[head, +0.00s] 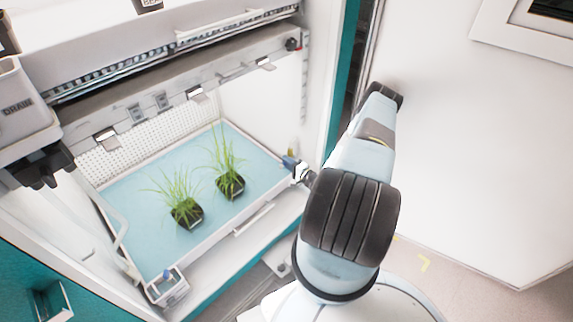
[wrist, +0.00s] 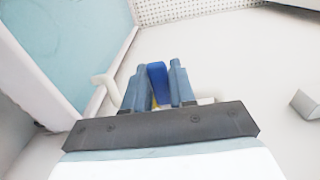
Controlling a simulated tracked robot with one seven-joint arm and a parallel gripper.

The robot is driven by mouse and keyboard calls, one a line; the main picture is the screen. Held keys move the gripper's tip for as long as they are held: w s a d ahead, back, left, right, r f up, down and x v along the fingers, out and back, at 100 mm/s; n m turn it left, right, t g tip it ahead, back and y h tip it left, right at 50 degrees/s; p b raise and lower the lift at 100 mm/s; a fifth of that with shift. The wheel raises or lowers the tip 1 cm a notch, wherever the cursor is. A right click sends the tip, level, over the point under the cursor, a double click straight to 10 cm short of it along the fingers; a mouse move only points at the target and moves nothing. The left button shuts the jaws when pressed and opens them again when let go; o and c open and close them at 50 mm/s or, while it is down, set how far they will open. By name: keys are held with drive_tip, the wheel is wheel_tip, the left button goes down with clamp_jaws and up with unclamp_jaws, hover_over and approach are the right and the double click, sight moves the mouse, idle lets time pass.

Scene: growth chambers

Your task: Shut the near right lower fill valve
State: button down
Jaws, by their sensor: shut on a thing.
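The fill valve's blue handle (wrist: 157,80) stands between the two blue-grey fingers of my gripper (wrist: 157,86) in the wrist view. The fingers are shut on it. A small yellow part shows below the handle, and a white pipe (wrist: 104,88) runs beside the fingers. In the head view my gripper (head: 292,164) is at the right edge of the blue tray, inside the chamber. A yellow bit shows just behind it there. The handle's lower end and most of the valve body are hidden by my gripper.
The light-blue tray (head: 140,240) holds two dark pots of grass, the right one (head: 230,186) nearer my gripper. A shelf with clips (head: 196,94) hangs above. The chamber's right wall (head: 275,100) is close to my arm. A small box (head: 167,287) sits at the tray's front left corner.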

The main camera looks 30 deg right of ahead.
drive_tip(key=shift+s+d+f, duration=0.2)
drive_tip(key=shift+s+d, duration=0.05)
drive_tip(key=shift+s, duration=0.05)
drive_tip(key=c, duration=1.2)
unclamp_jaws()
drive_tip(key=shift+o, duration=0.9)
drive_tip(key=shift+w+a+r, duration=0.1)
drive_tip(key=v, duration=1.4)
